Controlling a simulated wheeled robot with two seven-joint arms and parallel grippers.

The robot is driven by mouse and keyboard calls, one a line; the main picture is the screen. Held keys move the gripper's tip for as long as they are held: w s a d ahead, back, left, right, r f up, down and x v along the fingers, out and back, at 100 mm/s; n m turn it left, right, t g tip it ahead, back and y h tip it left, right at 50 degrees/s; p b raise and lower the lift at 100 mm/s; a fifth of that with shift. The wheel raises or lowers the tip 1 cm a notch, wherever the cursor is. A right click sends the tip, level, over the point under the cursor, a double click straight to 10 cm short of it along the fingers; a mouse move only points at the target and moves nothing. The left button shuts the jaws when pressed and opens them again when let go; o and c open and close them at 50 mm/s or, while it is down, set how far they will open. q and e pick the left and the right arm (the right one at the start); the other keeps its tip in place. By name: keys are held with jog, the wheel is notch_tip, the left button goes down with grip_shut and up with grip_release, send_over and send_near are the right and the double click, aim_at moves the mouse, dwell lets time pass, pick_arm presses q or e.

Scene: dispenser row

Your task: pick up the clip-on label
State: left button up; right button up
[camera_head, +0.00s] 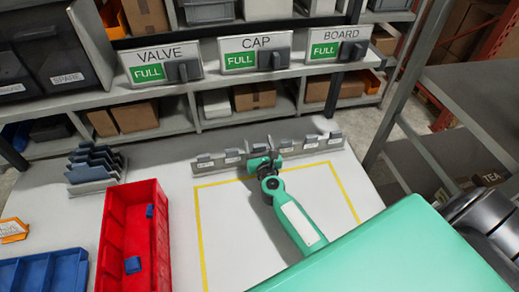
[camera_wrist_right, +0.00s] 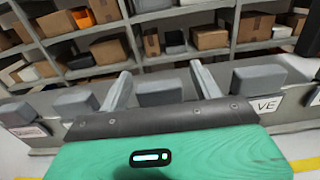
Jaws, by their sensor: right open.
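Several grey clip-on labels stand in a row on a low rail (camera_head: 325,148) at the back of the table. Their white faces carry print too small to read in the head view. My right gripper (camera_head: 264,162) is at the middle of this row, its green wrist behind it. In the right wrist view its two fingers (camera_wrist_right: 162,84) are apart, with one grey label block (camera_wrist_right: 160,93) showing between them. I cannot tell whether they touch it. Other blocks (camera_wrist_right: 260,79) stand to either side; one white face at right ends in "VE". My left gripper is out of view.
A red bin (camera_head: 113,230) with small blue pieces, a blue tray (camera_head: 45,272) and a rack of dark plates (camera_head: 95,165) stand at left. VALVE (camera_head: 160,63), CAP (camera_head: 255,52) and BOARD (camera_head: 338,44) signs, each reading FULL, hang on the shelving behind. The yellow-outlined area is otherwise clear.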

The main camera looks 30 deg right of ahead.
jog(key=c, duration=1)
jog(key=shift+c, duration=0.2)
